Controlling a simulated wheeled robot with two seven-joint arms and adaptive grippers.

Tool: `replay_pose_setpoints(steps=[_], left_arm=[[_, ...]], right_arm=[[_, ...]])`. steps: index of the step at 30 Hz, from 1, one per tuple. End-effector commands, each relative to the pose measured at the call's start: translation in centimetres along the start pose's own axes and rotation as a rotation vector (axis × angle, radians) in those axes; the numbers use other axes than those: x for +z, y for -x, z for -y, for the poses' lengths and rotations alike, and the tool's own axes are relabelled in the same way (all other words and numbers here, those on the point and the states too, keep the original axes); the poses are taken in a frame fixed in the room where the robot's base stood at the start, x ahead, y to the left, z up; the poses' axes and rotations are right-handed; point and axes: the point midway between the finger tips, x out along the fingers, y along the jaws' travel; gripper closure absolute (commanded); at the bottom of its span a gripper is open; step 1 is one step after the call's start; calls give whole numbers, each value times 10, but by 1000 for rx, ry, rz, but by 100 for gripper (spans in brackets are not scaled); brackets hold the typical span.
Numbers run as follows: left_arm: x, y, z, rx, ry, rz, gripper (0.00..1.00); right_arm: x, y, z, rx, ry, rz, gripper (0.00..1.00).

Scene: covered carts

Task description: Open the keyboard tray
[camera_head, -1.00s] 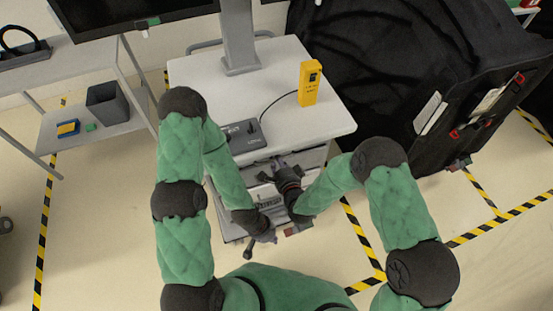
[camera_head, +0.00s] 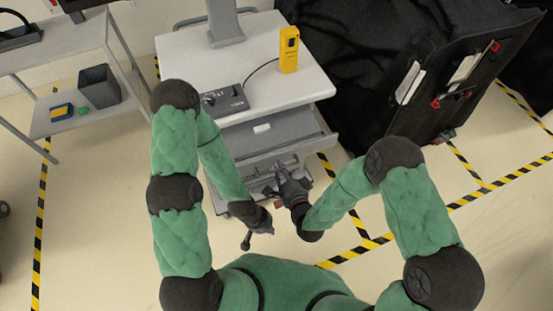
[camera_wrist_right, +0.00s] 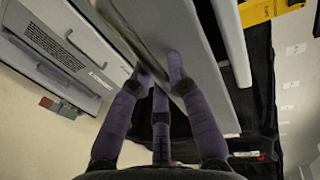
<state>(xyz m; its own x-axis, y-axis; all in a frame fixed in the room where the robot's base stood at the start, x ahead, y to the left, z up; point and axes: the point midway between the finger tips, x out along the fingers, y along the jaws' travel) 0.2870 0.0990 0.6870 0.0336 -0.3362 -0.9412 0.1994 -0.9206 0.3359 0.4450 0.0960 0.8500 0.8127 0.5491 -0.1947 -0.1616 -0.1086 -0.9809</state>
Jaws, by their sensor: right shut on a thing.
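The keyboard tray (camera_head: 281,122) is a grey shelf under the white cart top (camera_head: 262,51). It stands pulled out toward me, with a small white object (camera_head: 262,128) on it. My right gripper (camera_head: 284,172) is at the tray's front edge. In the right wrist view its purple fingers (camera_wrist_right: 160,72) are shut on the grey tray front (camera_wrist_right: 190,62), with fingers on both sides of it. My left gripper (camera_head: 262,224) is low in front of the cart, apart from the tray; its fingers are too small and dark to read.
A black control box (camera_head: 224,99) and a yellow device (camera_head: 289,49) sit on the cart top. A drawer unit (camera_wrist_right: 60,45) lies below the tray. A black covered cart (camera_head: 400,60) stands to the right, a grey side table (camera_head: 60,58) to the left. The floor in front is clear.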

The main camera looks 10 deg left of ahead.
Motion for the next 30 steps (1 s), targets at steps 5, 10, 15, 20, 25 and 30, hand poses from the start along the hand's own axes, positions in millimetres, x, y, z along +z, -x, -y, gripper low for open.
replay_pose_setpoints(steps=[5, 10, 15, 20, 25, 30], left_arm=[[0, 1, 0, 0, 0, 0, 100], [0, 1, 0, 0, 0, 0, 100], [0, 1, 0, 0, 0, 0, 100], [0, 1, 0, 0, 0, 0, 100], [0, 1, 0, 0, 0, 0, 100], [0, 1, 0, 0, 0, 0, 100]], right_arm=[[0, 21, -5, 4, 0, 1, 100], [0, 30, -7, 4, 0, 0, 100], [0, 31, -8, 4, 0, 0, 100], [0, 31, -8, 4, 0, 1, 100], [0, 31, -7, 3, 0, 0, 71], [0, 31, -7, 2, 0, 0, 71]])
